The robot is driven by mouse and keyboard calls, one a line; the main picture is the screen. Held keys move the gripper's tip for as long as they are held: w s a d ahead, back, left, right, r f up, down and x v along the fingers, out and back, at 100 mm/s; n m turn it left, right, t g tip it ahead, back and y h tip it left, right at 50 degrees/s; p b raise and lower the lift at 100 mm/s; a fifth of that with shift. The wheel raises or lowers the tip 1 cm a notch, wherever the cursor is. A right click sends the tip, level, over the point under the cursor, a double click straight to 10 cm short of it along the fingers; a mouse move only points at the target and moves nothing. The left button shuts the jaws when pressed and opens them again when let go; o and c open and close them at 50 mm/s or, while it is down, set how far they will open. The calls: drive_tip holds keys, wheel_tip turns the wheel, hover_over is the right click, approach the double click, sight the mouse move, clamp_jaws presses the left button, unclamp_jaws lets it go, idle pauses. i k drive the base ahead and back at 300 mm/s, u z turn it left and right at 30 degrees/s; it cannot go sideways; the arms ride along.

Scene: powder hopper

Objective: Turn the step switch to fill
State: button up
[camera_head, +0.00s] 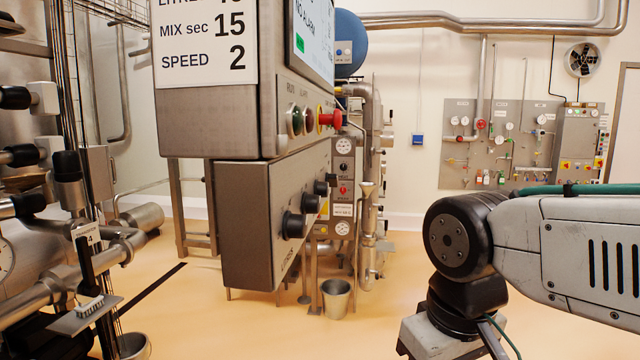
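Several black knobs (293,224) stick out from the front of a grey control box (245,215) in the middle of the view. My arm (570,245) comes in from the right, well apart from the knobs. Its wrist bends down past the bottom edge, and my gripper's fingertips are out of view.
Above the box hangs a cabinet with a screen (314,36), coloured buttons and a red emergency stop (330,119). A metal bucket (336,297) stands on the floor behind. Pipes and valves (60,270) crowd the left. The floor between box and arm looks clear.

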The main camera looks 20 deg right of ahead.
sight(332, 179)
drive_tip(key=u, duration=1.7)
drive_tip(key=k, duration=0.4)
drive_tip(key=z, duration=2.7)
drive_tip(key=i, duration=0.75)
drive_tip(key=u, duration=1.15)
